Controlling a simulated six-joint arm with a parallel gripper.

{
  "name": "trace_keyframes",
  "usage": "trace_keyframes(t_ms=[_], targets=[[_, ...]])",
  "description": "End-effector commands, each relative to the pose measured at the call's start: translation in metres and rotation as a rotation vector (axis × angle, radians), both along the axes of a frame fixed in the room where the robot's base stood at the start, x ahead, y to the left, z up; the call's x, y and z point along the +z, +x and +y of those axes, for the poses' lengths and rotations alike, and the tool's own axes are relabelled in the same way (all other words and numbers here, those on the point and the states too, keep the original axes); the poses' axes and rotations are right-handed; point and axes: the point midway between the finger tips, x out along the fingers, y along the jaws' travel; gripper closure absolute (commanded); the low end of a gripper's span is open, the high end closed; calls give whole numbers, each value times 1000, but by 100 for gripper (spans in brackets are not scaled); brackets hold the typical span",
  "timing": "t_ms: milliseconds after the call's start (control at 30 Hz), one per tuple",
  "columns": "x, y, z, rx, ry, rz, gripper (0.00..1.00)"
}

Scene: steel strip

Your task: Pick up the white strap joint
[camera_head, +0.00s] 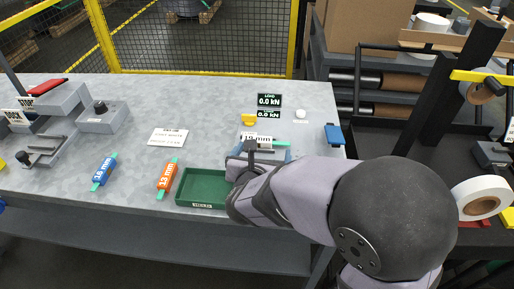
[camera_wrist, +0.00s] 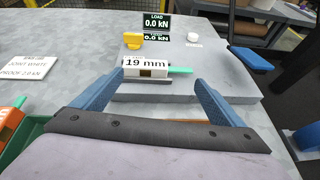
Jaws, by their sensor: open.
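The white strap joint (camera_wrist: 146,68) carries a "19 mm" label, with a green strap end out of its right side. It lies at a small grey fixture on the bench, ahead of my gripper (camera_wrist: 158,78) in the wrist view. The two blue fingers are spread wide, with nothing held between them. The joint appears between the fingertips in the picture, but I cannot tell the remaining distance. In the head view, the joint (camera_head: 257,139) is partly hidden by my gripper (camera_head: 262,151), which is over the bench's front right.
A green tray (camera_head: 203,188) is left of my gripper. Orange 13 mm (camera_head: 166,175) and blue 16 mm (camera_head: 103,171) joints lie farther left. Load displays (camera_head: 269,100), a yellow block (camera_head: 248,119) and a white knob (camera_head: 300,113) stand behind; a blue block (camera_head: 334,134) sits right.

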Motion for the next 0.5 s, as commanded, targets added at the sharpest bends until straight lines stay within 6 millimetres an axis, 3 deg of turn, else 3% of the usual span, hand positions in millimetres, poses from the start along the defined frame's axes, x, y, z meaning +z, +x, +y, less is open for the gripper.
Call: trace_keyframes(t_ms=[167, 500], targets=[[2, 1, 21, 86, -45, -30, 8], [-3, 16, 22, 87, -48, -31, 8]])
